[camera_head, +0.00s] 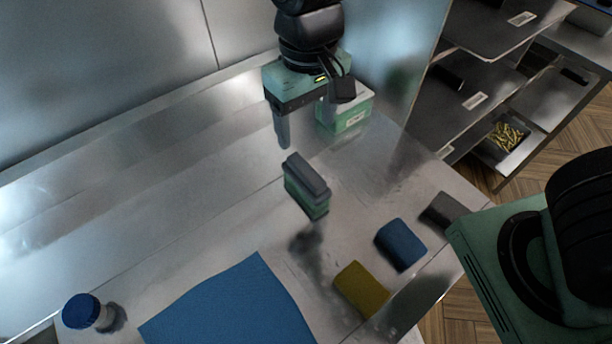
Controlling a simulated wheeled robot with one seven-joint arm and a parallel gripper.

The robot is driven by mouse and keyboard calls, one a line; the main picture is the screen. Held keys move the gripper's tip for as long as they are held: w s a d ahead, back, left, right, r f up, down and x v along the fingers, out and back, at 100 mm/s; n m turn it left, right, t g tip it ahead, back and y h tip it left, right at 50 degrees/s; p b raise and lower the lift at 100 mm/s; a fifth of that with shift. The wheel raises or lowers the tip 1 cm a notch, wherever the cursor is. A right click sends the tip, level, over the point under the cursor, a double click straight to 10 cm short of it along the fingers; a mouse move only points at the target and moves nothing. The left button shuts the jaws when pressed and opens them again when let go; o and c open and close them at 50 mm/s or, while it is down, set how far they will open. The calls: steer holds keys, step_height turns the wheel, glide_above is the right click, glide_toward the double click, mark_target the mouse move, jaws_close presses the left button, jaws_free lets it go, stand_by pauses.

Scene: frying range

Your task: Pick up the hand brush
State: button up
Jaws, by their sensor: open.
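An upright block with a dark grey top and a green lower part (307,186) stands on the steel counter (215,190), near the middle of the view. It is the thing that looks most like the hand brush, though its bristles cannot be made out. My gripper (306,126) is above and behind it, pointing down at the counter's back side. The jaws are open, with nothing seen between them, and apart from the block. One finger shows clearly at the left; the other is partly hidden.
A green and white box (345,115) stands behind my gripper. A blue block (401,244), an olive block (361,289) and a grey block (441,211) lie at the right. A blue mat (230,308) and a blue-capped container (82,310) are in front. Shelves (470,90) stand at right.

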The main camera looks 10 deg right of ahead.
mark_target(306, 169)
steer(key=f, duration=0.8)
steer(key=w+f, duration=0.1)
steer(key=f, duration=0.3)
steer(key=shift+w+f, duration=0.1)
steer(key=shift+w+d+f, duration=0.1)
steer(key=shift+w+f, duration=0.05)
steer(key=shift+f, duration=1.15)
steer(key=shift+w+d+f, duration=0.1)
steer(key=shift+f, duration=1.2)
steer(key=c, duration=1.2)
step_height(306, 169, up, 10)
steer(key=shift+r, duration=0.1)
steer(key=o, duration=0.6)
steer(key=c, duration=0.4)
